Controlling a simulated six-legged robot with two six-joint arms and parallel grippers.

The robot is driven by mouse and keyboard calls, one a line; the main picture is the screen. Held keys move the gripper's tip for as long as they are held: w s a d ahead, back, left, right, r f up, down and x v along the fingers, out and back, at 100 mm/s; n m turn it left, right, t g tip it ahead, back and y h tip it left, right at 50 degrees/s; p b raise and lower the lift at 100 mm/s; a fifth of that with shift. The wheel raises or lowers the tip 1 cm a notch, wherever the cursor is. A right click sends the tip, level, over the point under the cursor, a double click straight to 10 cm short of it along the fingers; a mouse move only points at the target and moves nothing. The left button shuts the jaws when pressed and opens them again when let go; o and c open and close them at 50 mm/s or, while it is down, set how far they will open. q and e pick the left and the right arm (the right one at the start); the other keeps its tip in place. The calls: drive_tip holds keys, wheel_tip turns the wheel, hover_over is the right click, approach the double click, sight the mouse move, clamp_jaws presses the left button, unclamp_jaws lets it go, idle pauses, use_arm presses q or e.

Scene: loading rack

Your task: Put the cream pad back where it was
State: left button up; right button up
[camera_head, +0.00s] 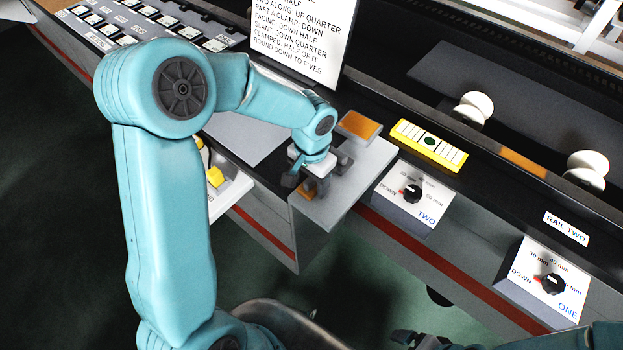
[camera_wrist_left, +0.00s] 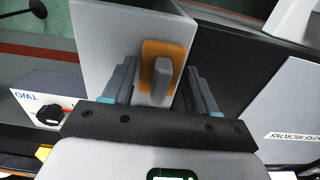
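Two rounded cream pads stand on the rail at the right of the head view, one farther back (camera_head: 474,107) and one nearer (camera_head: 586,171). I cannot tell which one the task means. My left gripper (camera_head: 316,178) is over a grey box (camera_head: 352,192) at mid-picture. In the left wrist view its fingers (camera_wrist_left: 162,88) stand apart on either side of a grey upright grip (camera_wrist_left: 165,80) in front of an orange patch (camera_wrist_left: 148,50). Gaps show between fingers and grip. Dark parts of my right gripper (camera_head: 418,340) show at the bottom edge.
Two dial boxes, TWO (camera_head: 414,194) and ONE (camera_head: 545,281), stick out along the front. A yellow striped block (camera_head: 429,145) lies on the dark rail. A sign with text (camera_head: 300,35) stands behind my left arm. A white tray with yellow parts (camera_head: 232,188) is left of the grey box.

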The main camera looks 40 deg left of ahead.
use_arm(q)
drive_tip(key=shift+o, duration=0.6)
drive_tip(key=shift+r, duration=0.15)
drive_tip(key=shift+r+p, duration=0.25)
drive_tip(key=shift+p, duration=0.05)
wheel_tip(320, 180, up, 12)
drive_tip(key=shift+f, duration=0.15)
